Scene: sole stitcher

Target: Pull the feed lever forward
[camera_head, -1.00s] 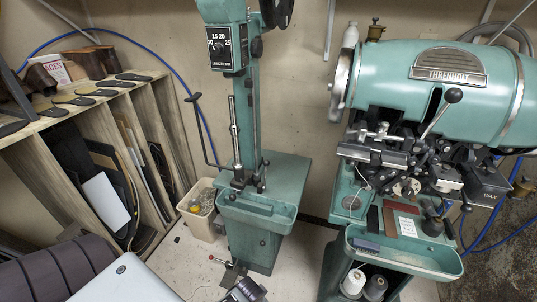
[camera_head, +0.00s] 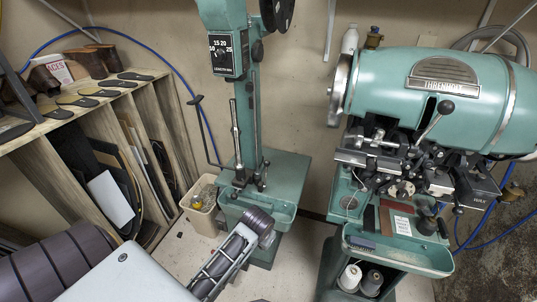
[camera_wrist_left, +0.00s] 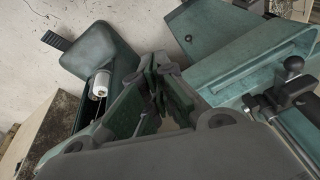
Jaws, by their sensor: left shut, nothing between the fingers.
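A lever with a black ball knob (camera_head: 446,107) stands tilted on the front of the green stitcher (camera_head: 425,95) at the right. A thin dark bent lever (camera_head: 204,130) is on the left side of the green post machine (camera_head: 250,120). No label shows which is the feed lever. My left arm (camera_head: 225,265) reaches up in front of the post machine's base; its fingertips cannot be made out in the head view. In the left wrist view my left gripper (camera_wrist_left: 162,85) is shut and empty. A black ball knob (camera_wrist_left: 293,64) shows to its right, apart from the fingers.
A wooden rack (camera_head: 100,110) with soles and sheets stands at the left. A bin (camera_head: 201,205) sits beside the post machine. White and grey spools (camera_head: 350,278) are under the stitcher's tray (camera_head: 400,256). A blue hose runs along the wall.

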